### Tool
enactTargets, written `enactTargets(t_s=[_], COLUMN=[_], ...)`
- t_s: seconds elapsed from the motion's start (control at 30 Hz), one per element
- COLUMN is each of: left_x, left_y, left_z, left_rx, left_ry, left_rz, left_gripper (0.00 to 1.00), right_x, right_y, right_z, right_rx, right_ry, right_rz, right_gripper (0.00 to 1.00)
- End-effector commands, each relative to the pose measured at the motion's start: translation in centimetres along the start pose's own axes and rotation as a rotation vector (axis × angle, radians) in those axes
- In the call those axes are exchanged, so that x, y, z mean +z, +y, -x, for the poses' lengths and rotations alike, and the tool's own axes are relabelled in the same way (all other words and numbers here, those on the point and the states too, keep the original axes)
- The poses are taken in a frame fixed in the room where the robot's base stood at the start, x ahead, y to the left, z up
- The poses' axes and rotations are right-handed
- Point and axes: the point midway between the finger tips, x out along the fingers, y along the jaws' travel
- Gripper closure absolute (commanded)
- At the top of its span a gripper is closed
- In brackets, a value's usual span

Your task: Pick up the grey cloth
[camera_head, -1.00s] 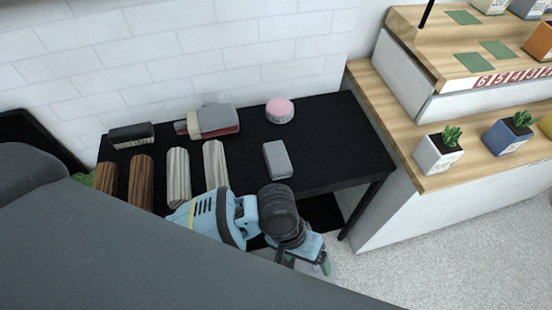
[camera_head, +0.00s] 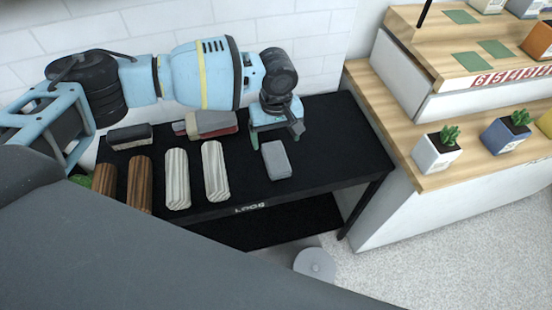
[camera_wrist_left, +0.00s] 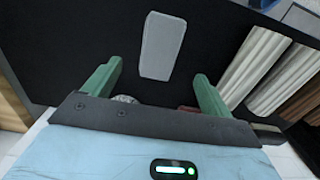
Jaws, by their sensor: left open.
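The grey cloth (camera_head: 277,160) looks like a smooth grey rectangular block and lies flat on the black table (camera_head: 330,150). In the left wrist view the cloth (camera_wrist_left: 162,45) lies beyond the fingertips, between their lines. My left gripper (camera_head: 277,136) is above the table at the cloth's far end. Its green fingers (camera_wrist_left: 156,80) are spread apart with nothing between them, and I see no contact with the cloth. My right gripper is not in view.
A wooden stand with potted plants (camera_head: 437,151) is at the right. The table right of the cloth is clear.

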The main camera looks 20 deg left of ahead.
Motion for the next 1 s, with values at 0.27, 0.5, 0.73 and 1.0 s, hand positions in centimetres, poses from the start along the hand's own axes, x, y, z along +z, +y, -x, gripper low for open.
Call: enactTargets(t_s=[0.27,0.5,0.73,1.0], left_x=[-0.2,-0.1,-0.1,0.1], left_y=[-0.1,0.0,0.0,0.0], left_z=[-0.5,-2.6,-3.8,-7.3], left_rx=[-0.004,-0.001,-0.003,-0.002], left_ry=[0.001,0.001,0.002,0.001], left_rz=[0.006,0.004,0.003,0.003], left_gripper=[0.15,0.15,0.15,0.15], right_x=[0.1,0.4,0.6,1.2], right_y=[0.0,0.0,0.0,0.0], right_z=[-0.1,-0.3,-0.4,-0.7], right_rx=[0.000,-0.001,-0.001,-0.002], right_ry=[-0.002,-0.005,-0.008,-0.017], right_rz=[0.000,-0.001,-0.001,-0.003], right_gripper=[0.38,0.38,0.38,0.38])
